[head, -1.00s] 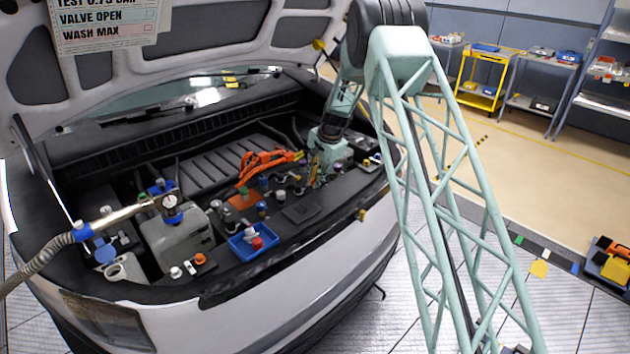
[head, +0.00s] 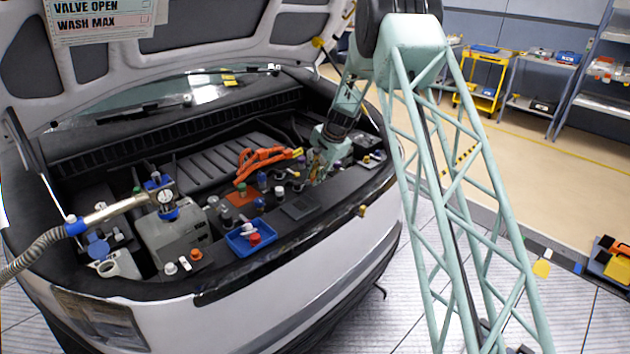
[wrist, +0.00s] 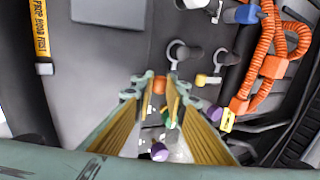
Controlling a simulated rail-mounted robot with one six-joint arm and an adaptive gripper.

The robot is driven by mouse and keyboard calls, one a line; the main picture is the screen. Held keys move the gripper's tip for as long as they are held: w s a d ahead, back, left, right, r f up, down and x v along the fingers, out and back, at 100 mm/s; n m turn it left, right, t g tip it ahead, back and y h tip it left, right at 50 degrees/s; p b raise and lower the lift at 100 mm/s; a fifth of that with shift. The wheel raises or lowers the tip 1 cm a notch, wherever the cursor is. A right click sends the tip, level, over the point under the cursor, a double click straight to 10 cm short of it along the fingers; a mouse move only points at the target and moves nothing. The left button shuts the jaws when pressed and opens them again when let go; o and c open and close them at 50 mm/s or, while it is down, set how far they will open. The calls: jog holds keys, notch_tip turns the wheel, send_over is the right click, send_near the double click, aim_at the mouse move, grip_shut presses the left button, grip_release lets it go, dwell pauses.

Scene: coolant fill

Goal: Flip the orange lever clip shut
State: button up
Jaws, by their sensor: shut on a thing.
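My gripper (wrist: 160,80) shows at the bottom of the wrist view, with its two fingers close together at the tips. A small orange piece (wrist: 159,87), which looks like the lever clip, sits between the fingertips, and the jaws are shut on it. The fingers hide most of it, so I cannot tell how far the lever is turned. In the head view my gripper (head: 316,176) is low over the right part of the engine bay, and the clip cannot be made out there.
A thick orange cable (head: 262,160) with a yellow end (wrist: 227,120) lies close beside my gripper. A blue tray (head: 250,238) with small caps is near the front edge. A hose nozzle with a gauge (head: 165,197) stands at left. The raised hood is overhead.

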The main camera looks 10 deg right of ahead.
jog(key=shift+s+f+t+b, duration=0.2)
jog(key=shift+t+b, duration=0.1)
jog(key=shift+b, duration=0.95)
jog(key=o, duration=0.8)
jog(key=shift+o, duration=0.2)
jog(key=shift+d+r, duration=0.1)
jog(key=shift+r, duration=0.1)
jog(key=v, duration=1.1)
jog(key=shift+r, duration=0.3)
jog(key=shift+s+d, duration=0.1)
jog(key=shift+d, duration=0.05)
jog(key=shift+c, duration=0.6)
